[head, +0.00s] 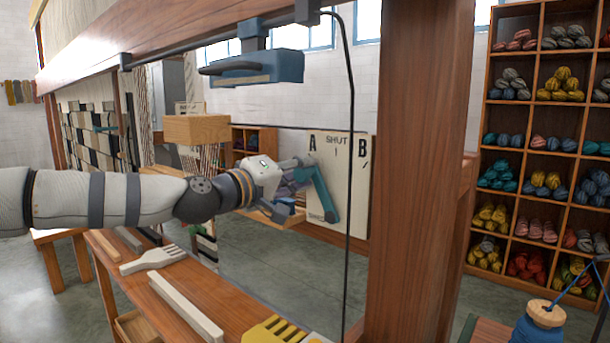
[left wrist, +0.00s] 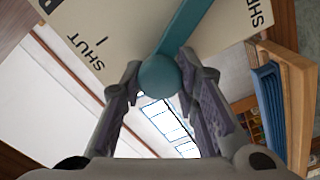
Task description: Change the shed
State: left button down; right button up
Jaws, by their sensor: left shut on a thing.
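The pale board (head: 352,190) on the far side carries the marks A, SHUT and B along its top and SHED low down. A teal lever (head: 322,195) stands in front of it. In the head view the lever leans up and left from its low end, with its upper end below the A. My left gripper (head: 304,172) is at this upper end. In the left wrist view, the lever's round teal knob (left wrist: 160,75) sits between the fingertips of my left gripper (left wrist: 162,82), which is shut on it. The fingers hide part of the knob. My right gripper is not in view.
A thick wooden post (head: 420,180) stands right of the board. A hanging black cable (head: 350,100) crosses in front of the board. Below my arm, a wooden bench (head: 215,290) holds a fork-like comb (head: 153,260) and a pale bar (head: 185,308). Shelves of wool skeins (head: 487,140) stand at the right.

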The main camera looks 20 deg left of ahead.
pick_arm(q)
jog(key=shift+f, duration=0.15)
dwell(0.3)
jog(key=c, duration=1.2)
grip_release()
jog(key=shift+c, duration=0.2)
jog(key=v, duration=1.2)
